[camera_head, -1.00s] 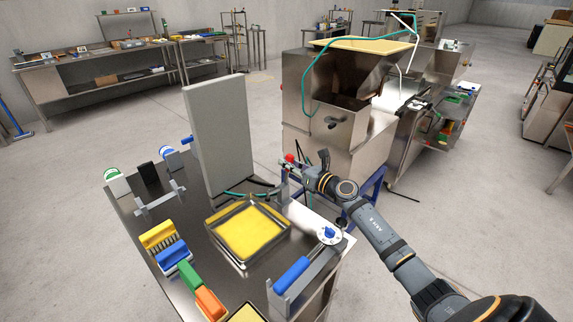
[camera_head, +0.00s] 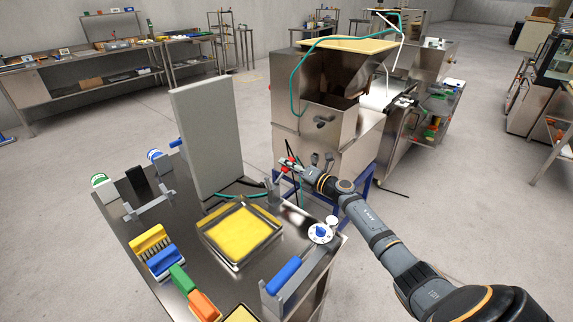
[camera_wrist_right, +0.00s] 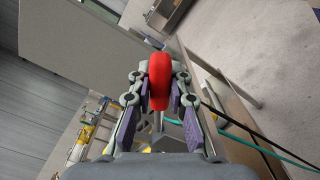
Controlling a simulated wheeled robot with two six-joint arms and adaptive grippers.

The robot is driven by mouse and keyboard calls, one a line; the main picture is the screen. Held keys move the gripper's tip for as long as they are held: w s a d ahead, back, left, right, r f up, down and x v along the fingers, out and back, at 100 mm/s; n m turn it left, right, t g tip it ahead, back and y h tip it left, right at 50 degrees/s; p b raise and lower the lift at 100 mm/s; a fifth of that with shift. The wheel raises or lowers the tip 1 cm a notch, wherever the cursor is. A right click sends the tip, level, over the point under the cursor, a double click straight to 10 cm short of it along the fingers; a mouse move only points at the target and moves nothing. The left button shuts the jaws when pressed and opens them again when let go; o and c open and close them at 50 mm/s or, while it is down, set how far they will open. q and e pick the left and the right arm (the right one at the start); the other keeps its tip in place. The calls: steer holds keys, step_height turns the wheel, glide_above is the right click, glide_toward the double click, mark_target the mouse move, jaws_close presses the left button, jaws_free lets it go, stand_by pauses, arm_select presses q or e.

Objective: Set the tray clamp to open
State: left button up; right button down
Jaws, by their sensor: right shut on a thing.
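The tray clamp (camera_head: 273,191) is a small metal upright at the back right edge of the steel table, beside the tray. Its red handle (camera_head: 287,166) sits up and to the right of the upright. My right gripper (camera_head: 291,167) reaches in from the right and is shut on the red handle. In the right wrist view the rounded red handle (camera_wrist_right: 159,82) stands between the two fingers of my right gripper (camera_wrist_right: 158,90). The square tray (camera_head: 208,238) with a yellow filling lies on the table just left of the clamp. My left gripper is not in view.
A tall grey panel (camera_head: 208,140) stands behind the tray. A white dial (camera_head: 320,232) and a blue-handled lever (camera_head: 284,273) are at the right edge. Brushes (camera_head: 153,240) and coloured blocks lie at the front left. A steel machine (camera_head: 322,140) stands close behind the arm.

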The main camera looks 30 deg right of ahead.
steer(key=shift+d+f+m, duration=0.1)
steer(key=shift+f+m, duration=0.05)
steer(key=shift+m, duration=0.15)
stand_by(0.4)
steer(key=c, duration=1.2)
jaws_free()
steer(key=shift+f, duration=0.1)
steer(key=v, duration=1.2)
steer(key=shift+w+d, duration=0.1)
